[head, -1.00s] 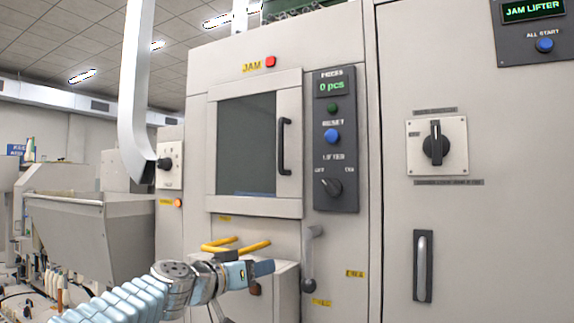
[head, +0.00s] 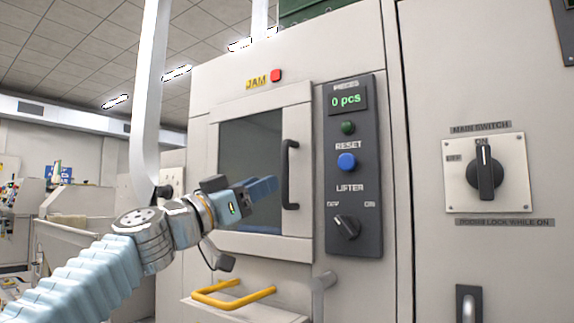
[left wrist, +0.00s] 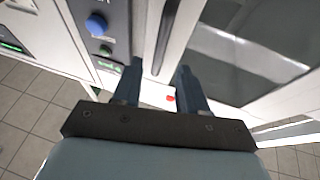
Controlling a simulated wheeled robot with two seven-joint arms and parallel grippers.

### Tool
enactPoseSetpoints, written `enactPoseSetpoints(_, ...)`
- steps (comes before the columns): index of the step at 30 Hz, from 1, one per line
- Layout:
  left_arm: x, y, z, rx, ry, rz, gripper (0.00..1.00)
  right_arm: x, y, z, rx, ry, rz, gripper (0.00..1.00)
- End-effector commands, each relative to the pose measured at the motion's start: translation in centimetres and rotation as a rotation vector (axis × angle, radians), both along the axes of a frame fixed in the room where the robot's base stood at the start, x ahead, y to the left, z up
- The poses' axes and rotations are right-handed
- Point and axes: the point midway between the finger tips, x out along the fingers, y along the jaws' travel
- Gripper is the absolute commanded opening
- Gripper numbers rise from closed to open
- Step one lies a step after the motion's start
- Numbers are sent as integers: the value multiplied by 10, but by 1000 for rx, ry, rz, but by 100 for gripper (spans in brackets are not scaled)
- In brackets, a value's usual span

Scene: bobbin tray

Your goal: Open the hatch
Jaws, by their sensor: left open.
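The hatch (head: 303,225) is a pale framed door with a dark window (head: 250,150), and it looks closed on the machine front. Its black vertical bar handle (head: 290,175) is on the right side of the frame. My left gripper (head: 264,188) is open and empty in front of the window, its tips just left of the handle's lower part. In the left wrist view the handle (left wrist: 167,35) shows ahead, lined up with the gap between my open fingers (left wrist: 158,72). I cannot tell the remaining depth. My right gripper is not in view.
A dark control panel (head: 362,240) with display, buttons and lifter knob stands right of the hatch. The main switch (head: 486,173) is farther right. Yellow bars (head: 232,293) stick out below the hatch. A white vertical duct (head: 150,90) hangs at the left.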

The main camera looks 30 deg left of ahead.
Motion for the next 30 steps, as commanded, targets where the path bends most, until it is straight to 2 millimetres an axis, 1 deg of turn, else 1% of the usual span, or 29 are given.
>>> enactPoseSetpoints(1, 12, -3, 11, -1, 2, -1, 42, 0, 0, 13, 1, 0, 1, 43)
enactPoseSetpoints(6, 44, -12, 24, -2, 1, -1, 42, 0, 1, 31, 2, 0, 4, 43)
enactPoseSetpoints(10, 61, -17, 30, -2, 1, -1, 42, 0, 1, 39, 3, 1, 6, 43)
enactPoseSetpoints(15, 71, -20, 31, -1, 0, 1, 42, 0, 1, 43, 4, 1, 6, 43)
enactPoseSetpoints(23, 71, -20, 31, -2, -1, 1, 42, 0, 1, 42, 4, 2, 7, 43)
enactPoseSetpoints(26, 71, -20, 31, -2, -1, 1, 28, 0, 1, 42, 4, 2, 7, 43)
enactPoseSetpoints(30, 71, -20, 31, -1, 0, 1, 7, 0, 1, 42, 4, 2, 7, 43)
